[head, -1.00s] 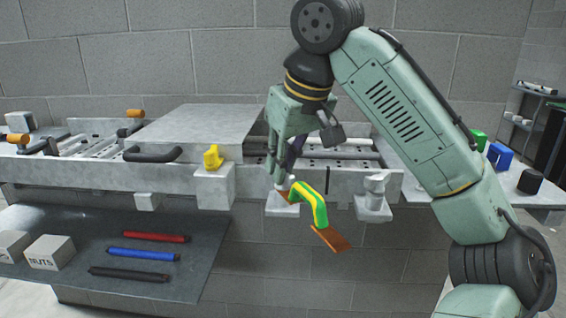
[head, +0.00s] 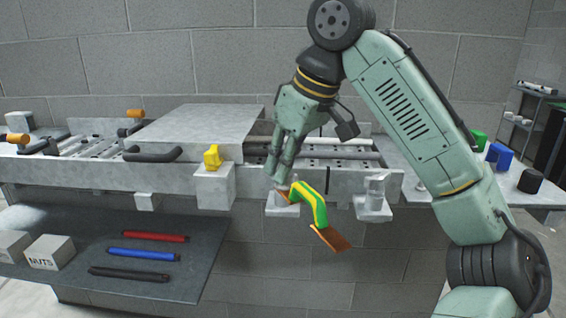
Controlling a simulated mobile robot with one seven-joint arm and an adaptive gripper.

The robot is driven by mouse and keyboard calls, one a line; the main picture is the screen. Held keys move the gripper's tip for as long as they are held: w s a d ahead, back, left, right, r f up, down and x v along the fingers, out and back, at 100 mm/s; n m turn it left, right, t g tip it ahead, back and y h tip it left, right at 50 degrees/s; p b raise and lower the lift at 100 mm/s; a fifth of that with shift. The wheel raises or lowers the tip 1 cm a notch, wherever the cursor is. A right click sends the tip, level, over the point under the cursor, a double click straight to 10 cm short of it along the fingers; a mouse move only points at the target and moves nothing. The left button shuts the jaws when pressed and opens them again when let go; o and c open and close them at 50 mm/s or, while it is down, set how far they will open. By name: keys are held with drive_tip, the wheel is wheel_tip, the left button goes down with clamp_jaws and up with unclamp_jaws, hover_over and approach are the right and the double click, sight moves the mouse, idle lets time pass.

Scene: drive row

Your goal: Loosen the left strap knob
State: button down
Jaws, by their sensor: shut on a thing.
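My gripper (head: 279,181) is shut on the left strap knob, at the top of a small grey block (head: 284,210) on the front of the row. The fingers hide most of this knob. A strap with a green and yellow sleeve (head: 315,205) and copper-coloured ends (head: 331,239) runs from beside the fingertips. Its near end is at the left block; its other end hangs lower right, apart from the right block. A grey knob (head: 377,185) stands on the right block (head: 372,210).
A yellow knob (head: 212,157) sits on a grey box to the left. A lower shelf (head: 210,262) holds red, blue and black bars and a box marked NUTS (head: 50,252). Coloured caps stand at right (head: 499,156).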

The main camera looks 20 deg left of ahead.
drive_tip(key=n+g, duration=0.1)
drive_tip(key=n, duration=0.3)
drive_tip(key=shift+n+g, duration=0.3)
drive_tip(key=shift+g, duration=0.1)
drive_tip(key=n+g, duration=0.1)
drive_tip(key=n, duration=0.2)
drive_tip(key=shift+n, duration=0.3)
drive_tip(key=n+g+h, duration=0.1)
drive_tip(key=n, duration=0.2)
drive_tip(key=n+g, duration=0.1)
drive_tip(key=n, duration=0.2)
drive_tip(key=shift+h, duration=0.4)
drive_tip(key=shift+n+h, duration=0.4)
drive_tip(key=shift+n, duration=0.6)
drive_tip(key=shift+s+f, duration=0.1)
drive_tip(key=c, duration=1.7)
unclamp_jaws()
drive_tip(key=shift+o, duration=0.2)
drive_tip(key=shift+g, duration=0.3)
